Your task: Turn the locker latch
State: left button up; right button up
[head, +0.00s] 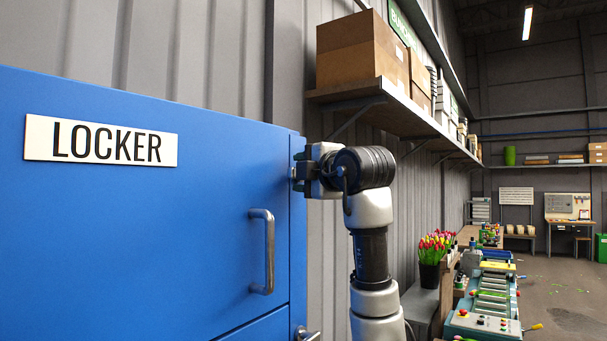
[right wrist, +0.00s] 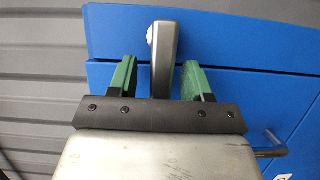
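The blue locker (head: 120,230) fills the left of the head view. The grey metal latch (right wrist: 164,50) shows in the right wrist view, with its round pivot end at the top and its lever pointing down the picture. My right gripper (right wrist: 158,72) is open. Its two green fingers stand on either side of the lever, with a visible gap on both sides. In the head view my right gripper (head: 298,171) is at the locker's upper right edge and largely hides the latch. My left gripper is not in view.
A bar handle (head: 267,252) stands out from the locker door. Another metal latch (head: 305,334) shows at the bottom edge. A shelf (head: 385,105) with cardboard boxes (head: 362,53) hangs above my right arm.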

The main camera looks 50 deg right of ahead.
jog(key=shift+s+a+f, duration=0.1)
jog(key=shift+s, duration=0.15)
jog(key=b+v, duration=0.4)
jog(key=v, duration=0.6)
jog(key=shift+s, duration=0.15)
dwell(0.4)
